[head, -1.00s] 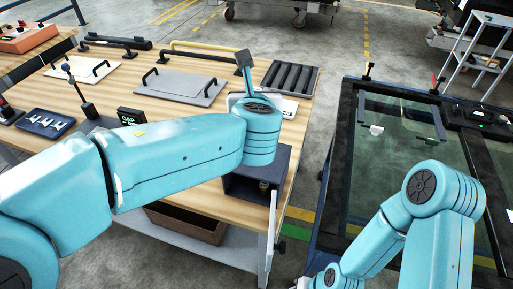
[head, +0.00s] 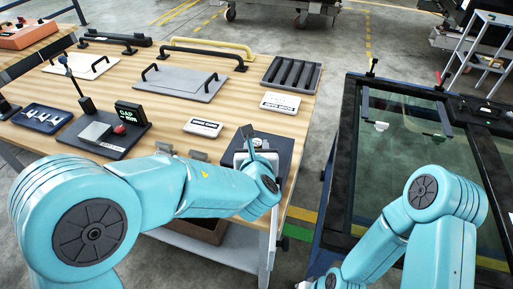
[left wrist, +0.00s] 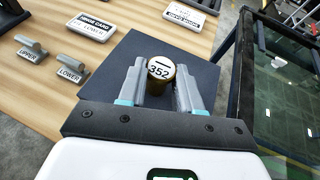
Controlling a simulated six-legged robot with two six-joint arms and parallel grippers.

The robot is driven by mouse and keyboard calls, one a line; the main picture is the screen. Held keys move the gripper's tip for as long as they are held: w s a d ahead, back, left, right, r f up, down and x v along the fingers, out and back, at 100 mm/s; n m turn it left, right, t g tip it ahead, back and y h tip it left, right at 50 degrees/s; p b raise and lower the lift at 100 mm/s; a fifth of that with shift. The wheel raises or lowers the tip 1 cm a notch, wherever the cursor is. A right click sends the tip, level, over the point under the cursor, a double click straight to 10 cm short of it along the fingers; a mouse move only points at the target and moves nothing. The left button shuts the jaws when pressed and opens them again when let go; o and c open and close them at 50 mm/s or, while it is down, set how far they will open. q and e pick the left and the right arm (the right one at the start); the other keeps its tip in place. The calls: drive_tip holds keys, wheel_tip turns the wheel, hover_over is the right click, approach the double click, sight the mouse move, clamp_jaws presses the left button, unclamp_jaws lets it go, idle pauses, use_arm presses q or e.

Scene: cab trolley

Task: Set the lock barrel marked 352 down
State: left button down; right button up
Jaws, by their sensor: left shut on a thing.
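The lock barrel marked 352 (left wrist: 159,71) has a pale round face with a dark slot and a brassy body. It stands between the two grey fingers of my left gripper (left wrist: 160,88), which is shut on it. Below it is a dark square block top (left wrist: 205,76); I cannot tell whether the barrel touches it. My right gripper is out of view.
Grey parts labelled UPPER (left wrist: 31,48) and LOWER (left wrist: 71,70) lie on the wooden table left of the block. Label plates (head: 204,127) and a slotted dark tray (head: 291,76) lie behind. A glass-panelled frame (head: 400,150) stands to the right, across a floor gap.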

use_arm(q)
drive_tip(key=shift+s+r, duration=0.1)
drive_tip(key=shift+f+b, duration=0.25)
drive_tip(key=shift+b, duration=0.05)
drive_tip(key=c, duration=0.8)
unclamp_jaws()
drive_tip(key=shift+r, duration=0.1)
